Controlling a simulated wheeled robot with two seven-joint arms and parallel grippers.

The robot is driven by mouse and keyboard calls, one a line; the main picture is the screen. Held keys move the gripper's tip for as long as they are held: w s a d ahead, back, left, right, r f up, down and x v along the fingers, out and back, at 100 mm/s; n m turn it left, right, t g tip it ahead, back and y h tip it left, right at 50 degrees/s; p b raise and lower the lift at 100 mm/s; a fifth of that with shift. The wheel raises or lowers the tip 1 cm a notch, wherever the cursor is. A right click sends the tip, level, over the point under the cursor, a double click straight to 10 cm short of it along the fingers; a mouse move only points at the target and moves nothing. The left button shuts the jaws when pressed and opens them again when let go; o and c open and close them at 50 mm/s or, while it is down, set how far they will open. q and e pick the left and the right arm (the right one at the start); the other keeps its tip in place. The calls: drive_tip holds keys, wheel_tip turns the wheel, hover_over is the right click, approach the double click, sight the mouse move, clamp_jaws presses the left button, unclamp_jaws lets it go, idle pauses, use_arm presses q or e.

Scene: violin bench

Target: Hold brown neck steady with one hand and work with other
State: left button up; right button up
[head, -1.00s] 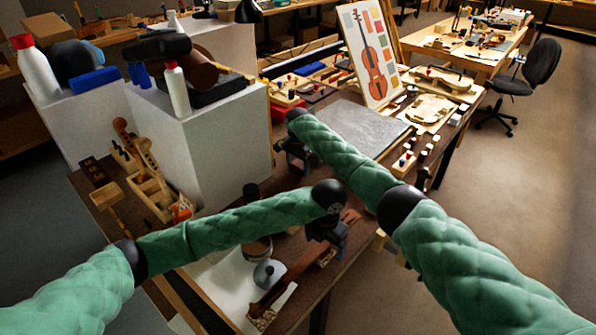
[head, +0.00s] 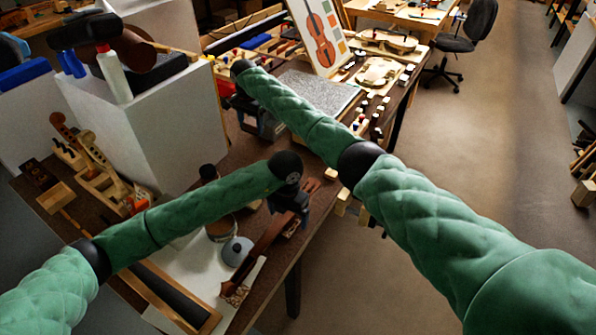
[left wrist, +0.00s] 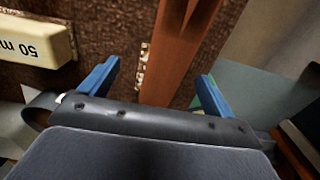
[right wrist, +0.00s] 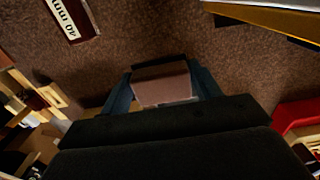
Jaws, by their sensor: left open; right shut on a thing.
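The brown neck (head: 264,240) lies along the front edge of the bench in the head view. In the left wrist view the brown neck (left wrist: 178,50) runs between the two blue fingers of my left gripper (left wrist: 160,72). These fingers are open, with a gap on each side of the neck. In the head view my left gripper (head: 290,204) is over the neck's far part. My right gripper (right wrist: 163,80) is shut on a small pinkish-brown block (right wrist: 163,84). In the head view my right gripper (head: 262,122) is farther back, beside the grey slab (head: 315,92); its block is hidden there.
A jar with a grey-blue lid (head: 237,250) stands close beside the neck. A cream block marked "50 m" (left wrist: 35,40) lies beside my left gripper. A dark red block marked "40 mm" (right wrist: 72,18) lies near my right gripper.

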use_arm(q)
drive_tip(key=shift+f+b, duration=0.2)
drive_tip(key=shift+b, duration=0.2)
use_arm(e)
drive_tip(key=shift+f, duration=0.4)
idle(0.6)
use_arm(q)
drive_tip(key=shift+o, duration=1.2)
drive_tip(key=shift+r, duration=0.15)
